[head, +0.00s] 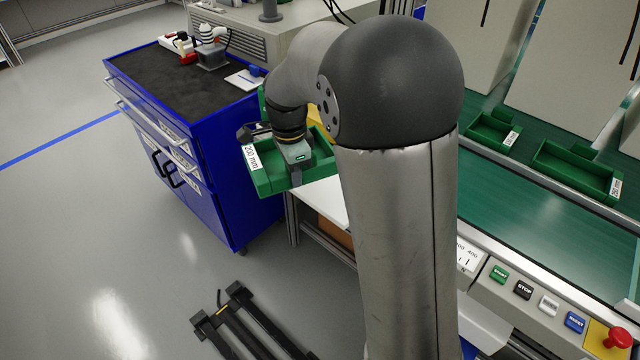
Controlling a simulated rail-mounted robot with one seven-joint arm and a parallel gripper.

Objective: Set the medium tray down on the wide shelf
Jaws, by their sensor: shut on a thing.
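The medium tray (262,182), a green open tray with a white label reading 200 mm, is in the middle left of the head view. My gripper (298,166) is shut on it and holds it; the fingertips are mostly hidden by the gripper body. The tray is beside the blue cabinet and appears to be above a white surface (327,201). I cannot tell whether this surface is the wide shelf, as my arm hides much of that area. Whether the tray touches anything below is also unclear.
A blue drawer cabinet (222,160) with items on its black top stands at left. At right, two green trays (493,132) (577,169) lie on a green conveyor (530,215). A button panel (535,298) runs along its front. A black floor frame (250,325) lies below.

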